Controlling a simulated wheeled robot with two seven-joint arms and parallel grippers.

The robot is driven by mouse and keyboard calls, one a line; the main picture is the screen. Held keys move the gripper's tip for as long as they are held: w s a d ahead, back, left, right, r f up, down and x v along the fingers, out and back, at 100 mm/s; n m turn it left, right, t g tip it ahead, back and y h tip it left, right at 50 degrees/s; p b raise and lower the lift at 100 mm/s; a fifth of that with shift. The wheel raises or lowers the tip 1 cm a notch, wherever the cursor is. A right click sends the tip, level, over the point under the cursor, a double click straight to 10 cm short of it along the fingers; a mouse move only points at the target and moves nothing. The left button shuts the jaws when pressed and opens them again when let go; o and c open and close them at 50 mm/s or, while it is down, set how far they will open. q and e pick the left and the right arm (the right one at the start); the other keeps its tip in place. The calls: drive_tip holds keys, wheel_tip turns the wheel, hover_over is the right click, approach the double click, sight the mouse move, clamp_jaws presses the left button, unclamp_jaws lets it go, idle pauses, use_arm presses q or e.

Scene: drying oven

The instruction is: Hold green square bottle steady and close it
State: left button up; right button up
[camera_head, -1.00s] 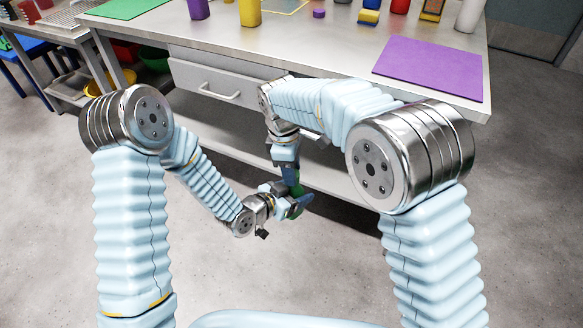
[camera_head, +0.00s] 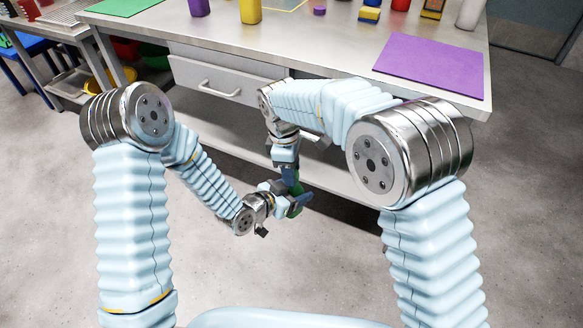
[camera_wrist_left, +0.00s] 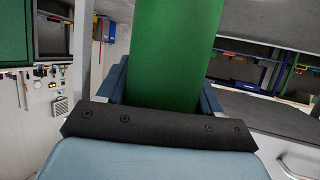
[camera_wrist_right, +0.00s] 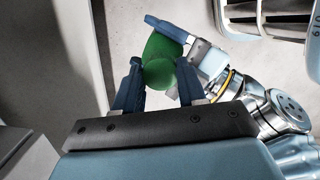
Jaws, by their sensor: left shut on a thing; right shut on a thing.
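The green square bottle (camera_wrist_left: 170,55) fills the middle of the left wrist view, between the blue fingers of my left gripper (camera_wrist_left: 165,100), which is shut on it. In the head view, the bottle (camera_head: 295,208) is small and mostly covered by the grippers. My right gripper (camera_wrist_right: 133,85) comes from above and is shut on a round green cap (camera_wrist_right: 159,74). In the right wrist view, the cap overlaps the bottle body (camera_wrist_right: 160,47) behind it. I cannot tell whether the cap is seated on the mouth.
The grippers are in front of the metal table (camera_head: 330,50), below its top. Its drawer (camera_head: 225,82) and lower shelf are behind them. A purple mat (camera_head: 430,66), a yellow bottle (camera_head: 250,11) and several small items are on the tabletop. The floor below is clear.

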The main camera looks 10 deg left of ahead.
drive_tip(key=shift+d+f, duration=0.25)
drive_tip(key=shift+f, duration=0.2)
drive_tip(key=shift+r, duration=0.25)
drive_tip(key=shift+s+a+r, duration=0.3)
drive_tip(key=shift+s+r, duration=0.05)
drive_tip(key=shift+s, duration=0.05)
idle(0.7)
drive_tip(key=shift+w+f, duration=0.1)
drive_tip(key=shift+f, duration=0.45)
drive_tip(key=shift+w+d+f, duration=0.1)
drive_tip(key=shift+w+d, duration=0.05)
idle(0.6)
drive_tip(key=shift+w+r, duration=0.1)
drive_tip(key=shift+r, duration=0.15)
drive_tip(key=shift+s+r, duration=0.2)
drive_tip(key=shift+r, duration=0.05)
idle(0.9)
